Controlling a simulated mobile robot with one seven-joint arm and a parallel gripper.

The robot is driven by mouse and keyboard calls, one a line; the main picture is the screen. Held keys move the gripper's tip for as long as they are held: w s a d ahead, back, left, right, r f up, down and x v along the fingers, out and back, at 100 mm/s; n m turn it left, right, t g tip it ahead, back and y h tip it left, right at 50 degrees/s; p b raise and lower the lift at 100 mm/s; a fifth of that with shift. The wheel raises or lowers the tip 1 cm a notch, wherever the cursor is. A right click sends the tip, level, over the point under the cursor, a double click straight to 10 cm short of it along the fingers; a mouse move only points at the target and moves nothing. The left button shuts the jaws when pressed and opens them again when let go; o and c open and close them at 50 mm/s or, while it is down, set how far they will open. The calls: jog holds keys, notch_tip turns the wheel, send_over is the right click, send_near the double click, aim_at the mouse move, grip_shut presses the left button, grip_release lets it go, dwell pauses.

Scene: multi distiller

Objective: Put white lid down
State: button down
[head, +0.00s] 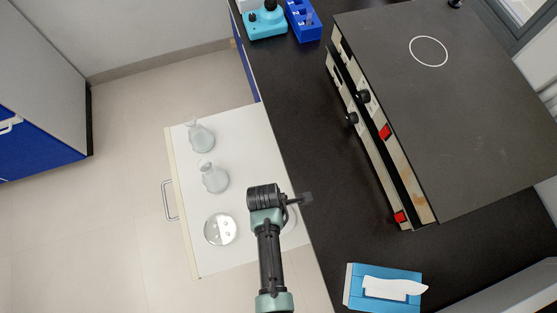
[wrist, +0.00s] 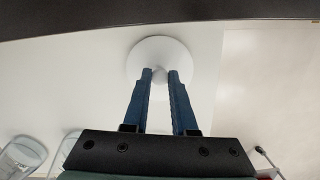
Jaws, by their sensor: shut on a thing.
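The white lid (wrist: 160,50) is a round disc with a small knob, in the upper middle of the wrist view. My gripper (wrist: 160,77) has its two blue-grey fingers on either side of the knob and is shut on it. I cannot tell whether the lid touches the white surface beneath or hangs just above it. In the head view my arm reaches over the open white drawer (head: 245,120). The wrist hides most of the gripper there, and a pale round edge shows just right of the arm.
Two glass flasks (head: 200,137) and (head: 213,177) and a round clear dish (head: 220,229) stand in the drawer. The black counter (head: 290,115) borders it on the right, with a large dark-topped appliance (head: 440,110) and a blue tissue box (head: 360,288).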

jog(key=shift+f, duration=0.2)
jog(key=c, duration=0.7)
grip_release()
